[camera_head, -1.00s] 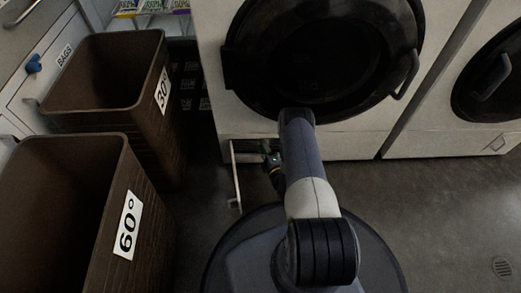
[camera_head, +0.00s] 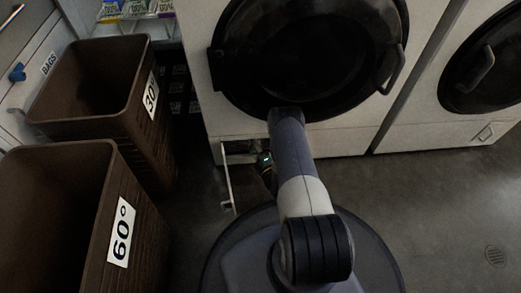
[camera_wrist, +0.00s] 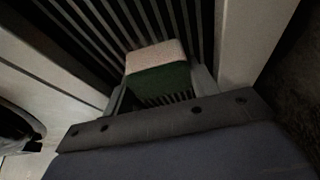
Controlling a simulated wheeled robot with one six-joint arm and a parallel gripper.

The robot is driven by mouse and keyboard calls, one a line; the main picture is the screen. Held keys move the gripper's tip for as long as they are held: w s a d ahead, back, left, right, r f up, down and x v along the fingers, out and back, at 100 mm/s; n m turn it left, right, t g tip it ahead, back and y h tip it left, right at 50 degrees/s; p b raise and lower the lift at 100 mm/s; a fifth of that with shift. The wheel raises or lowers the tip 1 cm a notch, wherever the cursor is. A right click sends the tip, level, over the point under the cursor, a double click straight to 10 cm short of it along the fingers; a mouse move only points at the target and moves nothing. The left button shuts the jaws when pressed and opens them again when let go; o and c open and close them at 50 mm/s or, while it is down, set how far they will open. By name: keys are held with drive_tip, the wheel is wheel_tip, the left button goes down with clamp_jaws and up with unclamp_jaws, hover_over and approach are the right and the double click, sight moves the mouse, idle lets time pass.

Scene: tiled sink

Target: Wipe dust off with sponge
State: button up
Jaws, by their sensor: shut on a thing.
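A two-layer sponge, pale on top and green below (camera_wrist: 157,75), sits between the fingers of my gripper (camera_wrist: 160,90) in the wrist view. The gripper is shut on it. Beyond the sponge is a dark slatted grille (camera_wrist: 92,22), framed by pale walls. I cannot tell whether the sponge touches the slats. No dust can be made out in the dim light. In the head view my gripper (camera_head: 265,162) is at the open low compartment of the washing machine (camera_head: 300,135), mostly hidden by my arm. The sponge is hidden there.
The compartment's flap (camera_head: 227,180) stands open beside my gripper. A brown bin marked 60° (camera_head: 88,210) and one marked 30° (camera_head: 125,112) stand at left. A second machine (camera_head: 440,125) is at right. The dark floor at right is clear.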

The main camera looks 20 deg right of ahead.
sight(232, 143)
drive_tip(key=shift+w+a, duration=0.2)
drive_tip(key=shift+a, duration=0.5)
drive_tip(key=shift+w+a, duration=0.2)
drive_tip(key=shift+a, duration=0.45)
drive_tip(key=shift+w+a, duration=0.2)
drive_tip(key=shift+a, duration=0.5)
drive_tip(key=shift+w+a, duration=0.35)
drive_tip(key=shift+a, duration=0.5)
drive_tip(key=shift+w+a, duration=0.3)
drive_tip(key=shift+a, duration=0.5)
drive_tip(key=shift+r, duration=0.45)
drive_tip(key=shift+s+d, duration=0.55)
drive_tip(key=shift+d, duration=1.2)
drive_tip(key=shift+s+d, duration=0.6)
drive_tip(key=shift+d, duration=1.2)
drive_tip(key=shift+s+d, duration=0.55)
drive_tip(key=shift+d, duration=1.2)
drive_tip(key=shift+a, duration=0.1)
drive_tip(key=shift+w+a, duration=0.25)
drive_tip(key=shift+a, duration=0.7)
drive_tip(key=shift+w+a, duration=0.25)
drive_tip(key=shift+a, duration=0.65)
drive_tip(key=shift+w+a, duration=0.35)
drive_tip(key=shift+a, duration=0.5)
drive_tip(key=shift+w+a, duration=0.35)
drive_tip(key=shift+a, duration=0.45)
drive_tip(key=shift+w+a, duration=0.25)
drive_tip(key=shift+a, duration=0.65)
drive_tip(key=shift+w+a, duration=0.2)
drive_tip(key=shift+a, duration=0.65)
